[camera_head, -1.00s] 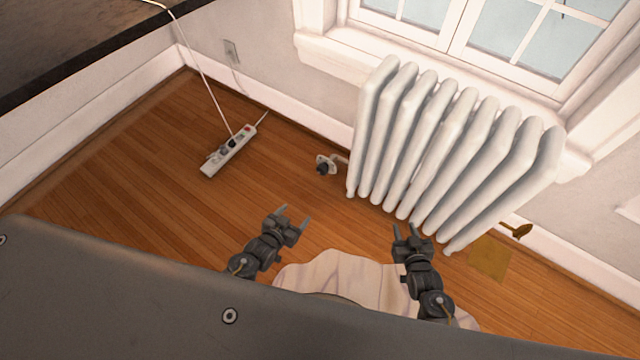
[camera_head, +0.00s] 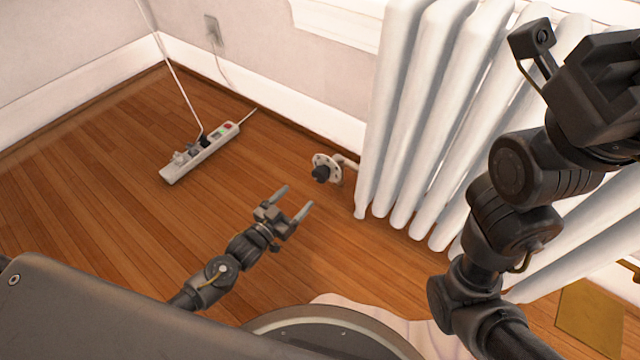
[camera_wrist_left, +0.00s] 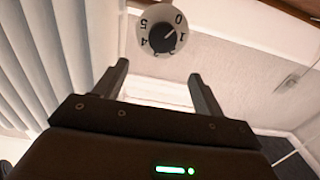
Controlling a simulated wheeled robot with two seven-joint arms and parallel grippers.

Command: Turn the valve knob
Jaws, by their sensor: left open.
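The valve knob (camera_head: 320,172) is a dark knob on a pale numbered dial, low at the left end of the radiator. In the left wrist view the knob (camera_wrist_left: 163,37) shows ahead of the fingers, with the dial digits 0, 1, 4 and 5 readable. My left gripper (camera_head: 296,203) is open and empty, below and left of the knob in the head view and apart from it. It also shows in the left wrist view (camera_wrist_left: 158,85). My right arm is raised at the right in front of the radiator; its fingertips are not clearly visible.
The white radiator (camera_head: 400,110) stands along the wall right of the knob. A power strip (camera_head: 200,153) with plugs and cords lies on the wooden floor at the left. A wall outlet (camera_head: 212,28) is above it. The floor between strip and knob is clear.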

